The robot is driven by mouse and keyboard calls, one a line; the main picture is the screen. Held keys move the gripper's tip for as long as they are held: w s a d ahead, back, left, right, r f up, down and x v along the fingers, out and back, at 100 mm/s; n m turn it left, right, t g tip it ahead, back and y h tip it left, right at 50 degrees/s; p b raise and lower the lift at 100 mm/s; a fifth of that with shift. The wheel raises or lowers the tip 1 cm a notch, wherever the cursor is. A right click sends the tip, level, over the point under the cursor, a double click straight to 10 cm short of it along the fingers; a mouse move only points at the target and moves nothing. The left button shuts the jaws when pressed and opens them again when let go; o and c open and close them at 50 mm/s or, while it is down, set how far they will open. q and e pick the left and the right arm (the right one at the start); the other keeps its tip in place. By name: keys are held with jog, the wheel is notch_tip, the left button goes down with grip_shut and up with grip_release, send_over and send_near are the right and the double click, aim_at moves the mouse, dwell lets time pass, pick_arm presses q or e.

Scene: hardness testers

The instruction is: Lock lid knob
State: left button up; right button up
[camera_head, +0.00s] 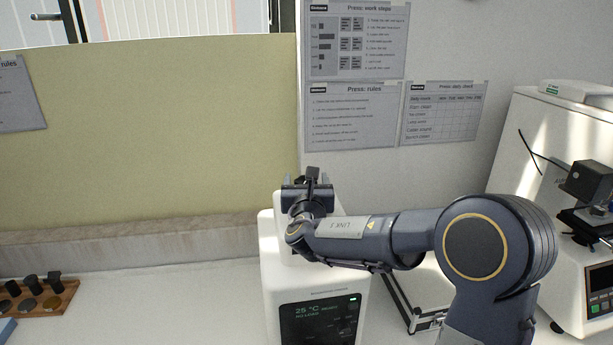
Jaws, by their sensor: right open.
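A white press machine (275,290) stands on the bench in the middle. Its dark display (318,320) reads 25 °C. My right arm reaches in from the right, and my right gripper (308,186) is over the top of the machine, its jaws open. A dark upright piece shows at the jaws; I cannot tell whether it is a finger or the lid knob. The arm and gripper cover most of the lid, so the knob and its contact with the fingers cannot be made out. My left gripper is not in view.
A wooden rack (40,300) with several dark-handled pieces and a blue item (7,328) are at the left. A silver-edged case (425,318) lies right of the press, partly behind my arm. A white tester (545,140) stands far right.

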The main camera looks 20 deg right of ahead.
jog(key=shift+w+d, duration=0.1)
jog(key=shift+w, duration=0.15)
jog(key=shift+c, duration=0.2)
jog(key=c, duration=1)
jog(key=shift+o, duration=0.2)
